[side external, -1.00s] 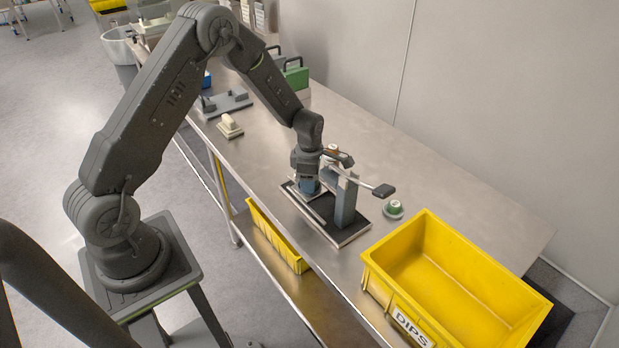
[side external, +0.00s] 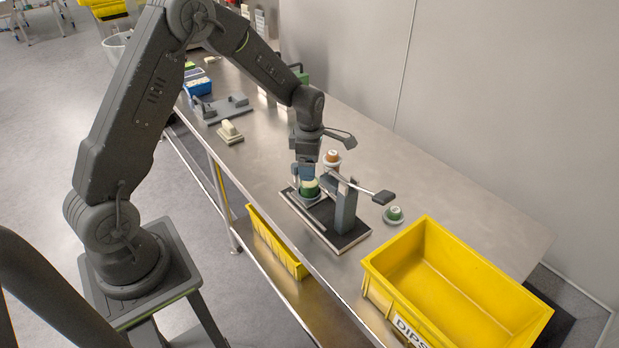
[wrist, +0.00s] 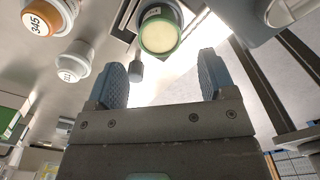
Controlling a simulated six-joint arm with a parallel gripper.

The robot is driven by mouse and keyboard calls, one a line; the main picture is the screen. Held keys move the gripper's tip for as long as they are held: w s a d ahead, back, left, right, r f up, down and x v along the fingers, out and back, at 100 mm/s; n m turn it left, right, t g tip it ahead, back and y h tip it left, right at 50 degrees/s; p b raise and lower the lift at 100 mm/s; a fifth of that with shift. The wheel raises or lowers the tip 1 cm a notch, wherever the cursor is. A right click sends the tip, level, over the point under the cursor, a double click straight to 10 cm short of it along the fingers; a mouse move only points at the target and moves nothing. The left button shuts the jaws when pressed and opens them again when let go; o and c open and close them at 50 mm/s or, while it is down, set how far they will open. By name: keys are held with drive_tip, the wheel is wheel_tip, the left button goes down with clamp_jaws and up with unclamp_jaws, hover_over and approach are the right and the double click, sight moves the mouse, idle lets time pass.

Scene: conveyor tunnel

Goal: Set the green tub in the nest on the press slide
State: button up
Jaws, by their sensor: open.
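The green tub (side external: 309,189), with a pale cream top, stands upright at the left end of the press base, on the grey slide plate (side external: 314,201). The nest's rim is mostly hidden by the tub, so exact seating is hard to judge. My gripper (side external: 307,174) is just above the tub, pointing down, open and empty. In the wrist view the green tub (wrist: 160,32) lies beyond the open fingertips (wrist: 160,62), apart from them. The press (side external: 345,203) stands to the right of the tub, with its dark-ended lever (side external: 383,197) reaching right.
An orange-topped tub (side external: 333,157) stands behind the press. A smaller green piece (side external: 394,214) sits on the bench to its right. A yellow DIPS bin (side external: 455,285) fills the right end. A grey fixture (side external: 222,108) and cream block (side external: 230,132) are left.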

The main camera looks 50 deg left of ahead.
drive_tip(key=s+d+r+m+t, duration=0.1)
drive_tip(key=s+d+r+m, duration=0.1)
drive_tip(key=r+m, duration=0.35)
drive_tip(key=s+d+r+m+t, duration=0.1)
drive_tip(key=s+d+r+m, duration=0.15)
drive_tip(key=r, duration=0.65)
drive_tip(key=s+d+r+m+t, duration=0.1)
drive_tip(key=s+d+r+m, duration=0.2)
drive_tip(key=s+m, duration=0.6)
drive_tip(key=s+d+r+m+t, duration=0.2)
drive_tip(key=s+d+r+m, duration=0.2)
drive_tip(key=s+m, duration=0.6)
drive_tip(key=shift+s+r+t, duration=0.3)
drive_tip(key=shift+s+r, duration=0.05)
drive_tip(key=shift+r, duration=0.2)
